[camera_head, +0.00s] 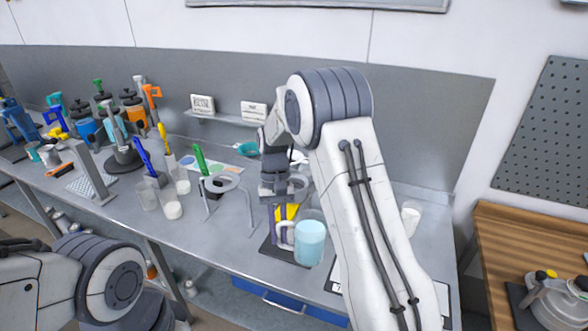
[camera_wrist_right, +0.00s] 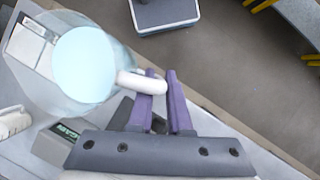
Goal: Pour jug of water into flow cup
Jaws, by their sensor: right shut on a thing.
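A clear glass jug (camera_head: 310,243) of pale blue water is near the bench's front edge, looking upright. My right gripper (camera_head: 281,238) is shut on the jug's white handle from the left side. In the right wrist view the purple fingers (camera_wrist_right: 162,88) close around the handle (camera_wrist_right: 143,82), and the jug (camera_wrist_right: 84,66) shows at the upper left. I cannot tell whether the jug's base touches the bench. A metal ring stand (camera_head: 222,184) stands left of the gripper; a second ring (camera_head: 299,184) is partly behind my right arm. I cannot tell which holds the flow cup. My left gripper is not in view.
Several small beakers (camera_head: 171,208) stand left of the ring stand. Coloured tools and stirrers (camera_head: 124,150) crowd the bench's left. A white cup (camera_head: 410,219) stands right of my right arm. A small shelf with labels (camera_head: 228,117) is on the back wall.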

